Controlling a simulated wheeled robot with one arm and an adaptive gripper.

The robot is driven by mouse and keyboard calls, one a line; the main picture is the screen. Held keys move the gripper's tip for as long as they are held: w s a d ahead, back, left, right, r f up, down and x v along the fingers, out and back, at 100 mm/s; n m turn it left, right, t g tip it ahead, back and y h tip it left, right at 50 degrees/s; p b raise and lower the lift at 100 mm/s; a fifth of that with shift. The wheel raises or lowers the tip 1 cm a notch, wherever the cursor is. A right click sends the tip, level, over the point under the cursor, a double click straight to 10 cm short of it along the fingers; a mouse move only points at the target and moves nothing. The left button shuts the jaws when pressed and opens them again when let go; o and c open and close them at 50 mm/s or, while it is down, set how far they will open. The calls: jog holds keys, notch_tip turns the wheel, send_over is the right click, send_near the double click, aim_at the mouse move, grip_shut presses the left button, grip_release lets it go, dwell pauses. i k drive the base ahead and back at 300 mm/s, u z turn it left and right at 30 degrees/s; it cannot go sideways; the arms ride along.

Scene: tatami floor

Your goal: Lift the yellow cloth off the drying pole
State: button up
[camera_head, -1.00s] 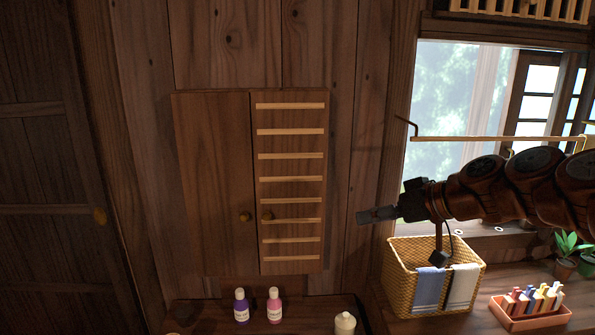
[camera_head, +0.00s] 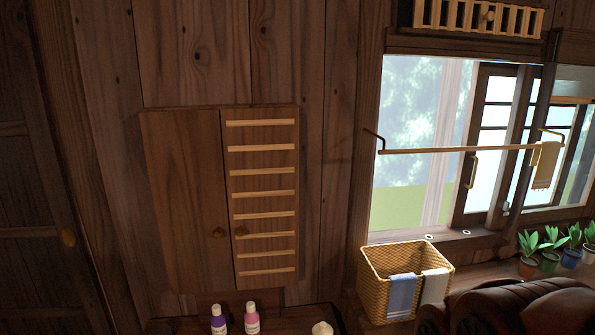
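A wooden drying pole (camera_head: 455,150) runs level across the window, held by dark hooks. A yellow cloth (camera_head: 545,166) hangs over the pole near its right end. My gripper is out of the picture.
A wicker basket (camera_head: 385,296) with a blue cloth (camera_head: 402,291) and a white cloth (camera_head: 434,286) over its rim stands below the window. Potted plants (camera_head: 550,261) line the sill at right. A wooden cabinet (camera_head: 180,200) is on the left wall, with bottles (camera_head: 252,318) below.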

aim_at(545, 159)
jog(key=z, duration=1.3)
